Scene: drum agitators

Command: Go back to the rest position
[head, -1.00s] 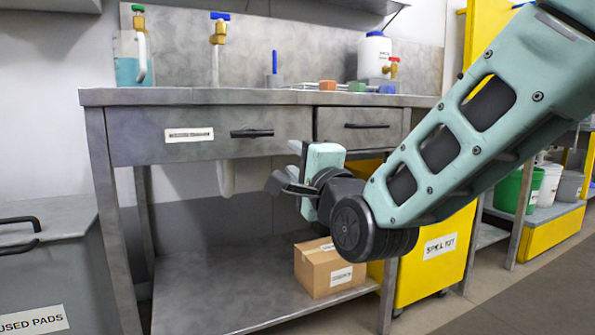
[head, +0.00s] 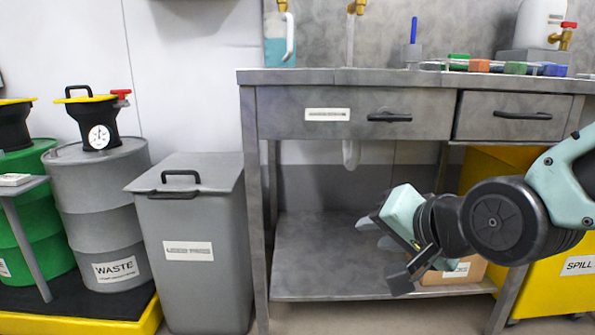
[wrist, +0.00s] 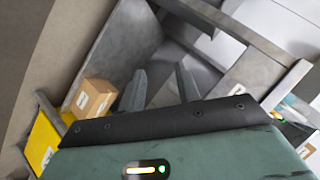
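My gripper (head: 379,252) is in front of the bench's lower space, at the right of the head view, tilted with its fingers toward the left. In the wrist view its two fingers (wrist: 160,72) stand apart with nothing between them. It is open and empty. My arm reaches in from the right edge of the head view and hides part of the cardboard box (head: 455,273) on the lower shelf. The box also shows in the wrist view (wrist: 92,98), left of the fingers.
The steel bench (head: 345,76) has two closed drawers. A grey lidded bin (head: 195,260) stands left of it, then a grey waste drum (head: 105,220) and a green drum (head: 40,215) on a yellow-edged pallet. A yellow spill bin (head: 548,290) is at the right.

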